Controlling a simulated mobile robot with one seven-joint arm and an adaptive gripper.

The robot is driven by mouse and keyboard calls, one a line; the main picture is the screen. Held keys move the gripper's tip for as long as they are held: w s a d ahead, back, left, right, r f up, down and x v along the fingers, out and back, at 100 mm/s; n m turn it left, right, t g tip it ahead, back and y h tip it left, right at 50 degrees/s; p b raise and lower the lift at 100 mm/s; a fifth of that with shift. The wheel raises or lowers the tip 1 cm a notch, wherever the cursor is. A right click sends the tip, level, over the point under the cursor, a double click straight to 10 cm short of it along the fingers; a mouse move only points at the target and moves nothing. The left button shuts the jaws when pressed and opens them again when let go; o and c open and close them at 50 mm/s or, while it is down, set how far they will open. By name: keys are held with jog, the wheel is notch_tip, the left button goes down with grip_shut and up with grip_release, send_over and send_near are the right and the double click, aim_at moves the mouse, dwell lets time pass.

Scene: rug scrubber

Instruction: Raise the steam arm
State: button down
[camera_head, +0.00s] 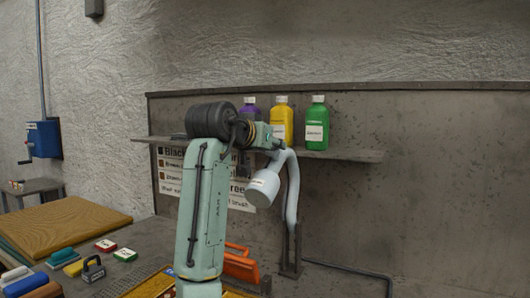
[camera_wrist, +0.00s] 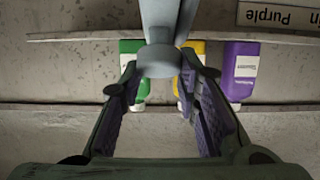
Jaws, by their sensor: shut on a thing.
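The steam arm (camera_head: 292,190) is a pale blue-grey bent tube with a cup-shaped head (camera_head: 263,187) tilted down to the left. It rises from a dark bracket in front of the back panel. My gripper (camera_head: 276,143) is at the top bend of the tube, just below the shelf bottles. In the wrist view, the pale steam arm (camera_wrist: 168,20) comes down from the top edge, and its rounded part lies between the fingertips of my gripper (camera_wrist: 158,78). The fingers are shut on it. My arm hides part of the wall sign and shelf in the head view.
Purple (camera_head: 250,108), yellow (camera_head: 281,122) and green (camera_head: 317,125) bottles stand on the shelf (camera_head: 345,155) close behind my gripper. An orange thing (camera_head: 240,265) lies low beside my arm. Brushes and small blocks lie on the bench (camera_head: 150,238) at left. The right side is clear.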

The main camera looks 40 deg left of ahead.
jog(key=shift+w+r, duration=0.3)
jog(key=shift+r, duration=0.1)
jog(key=shift+w+f, duration=0.1)
jog(key=shift+f, duration=0.1)
jog(key=c, duration=1.8)
grip_release()
jog(key=o, duration=0.3)
jog(key=shift+w+f, duration=0.1)
jog(key=shift+f, duration=0.05)
jog(key=o, duration=0.3)
jog(key=v, duration=1.2)
